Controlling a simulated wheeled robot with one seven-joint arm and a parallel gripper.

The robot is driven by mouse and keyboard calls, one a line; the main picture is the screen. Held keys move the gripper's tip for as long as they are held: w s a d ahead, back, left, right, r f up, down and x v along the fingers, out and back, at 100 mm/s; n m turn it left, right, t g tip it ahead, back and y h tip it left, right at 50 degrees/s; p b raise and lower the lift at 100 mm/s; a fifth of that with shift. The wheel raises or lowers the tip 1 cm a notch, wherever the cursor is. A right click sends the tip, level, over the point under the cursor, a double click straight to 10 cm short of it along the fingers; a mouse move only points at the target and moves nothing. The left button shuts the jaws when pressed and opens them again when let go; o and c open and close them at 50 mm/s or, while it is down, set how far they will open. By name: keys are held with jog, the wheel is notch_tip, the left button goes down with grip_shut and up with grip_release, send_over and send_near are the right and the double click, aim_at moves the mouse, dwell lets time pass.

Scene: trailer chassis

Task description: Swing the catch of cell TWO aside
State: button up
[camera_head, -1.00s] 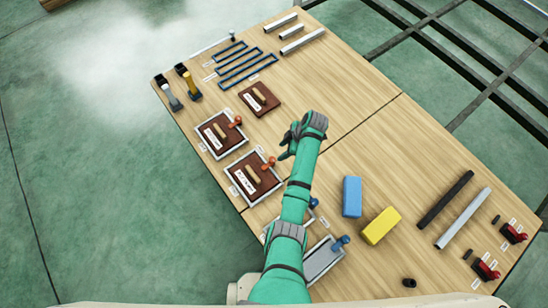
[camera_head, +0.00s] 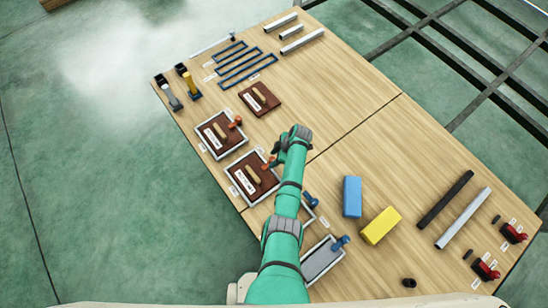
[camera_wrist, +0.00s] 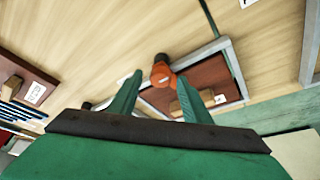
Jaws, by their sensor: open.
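A framed cell with a brown lid (camera_head: 246,186) lies near the table's left edge, with an orange catch (camera_head: 268,164) at its upper right corner. A similar brown-lidded cell (camera_head: 212,143) with an orange catch (camera_head: 236,122) lies above it. I cannot read the number labels, so I cannot tell which is TWO. My gripper (camera_head: 274,160) is open over the lower one's catch. In the wrist view the orange catch (camera_wrist: 163,72) shows between and just beyond my open fingertips (camera_wrist: 160,82), with the lid (camera_wrist: 212,74) behind. Contact cannot be told.
A loose brown lid (camera_head: 260,98) with a handle lies above. Grey trays with blue catches (camera_head: 340,242) lie below, partly behind my arm. A blue block (camera_head: 352,197) and a yellow block (camera_head: 381,226) stand to the right.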

jog(key=c, duration=1)
jog(key=m, duration=0.2)
jog(key=m+t, duration=0.1)
jog(key=m, duration=0.1)
jog(key=shift+s+a+m+t+h, duration=0.1)
jog(key=shift+s+m+t+h, duration=0.1)
jog(key=shift+m+t+h, duration=0.15)
jog(key=m, duration=0.2)
jog(key=m+t+h, duration=0.1)
jog(key=m, duration=0.1)
jog(key=shift+s+a+m, duration=0.1)
jog(key=shift+a+m, duration=0.1)
jog(key=shift+m, duration=0.05)
jog(key=m+t+h, duration=0.1)
jog(key=m+h, duration=0.1)
jog(key=m, duration=0.3)
jog(key=m+h, duration=0.1)
jog(key=m, duration=0.2)
jog(key=shift+a+m+h, duration=0.25)
jog(key=shift+m, duration=0.05)
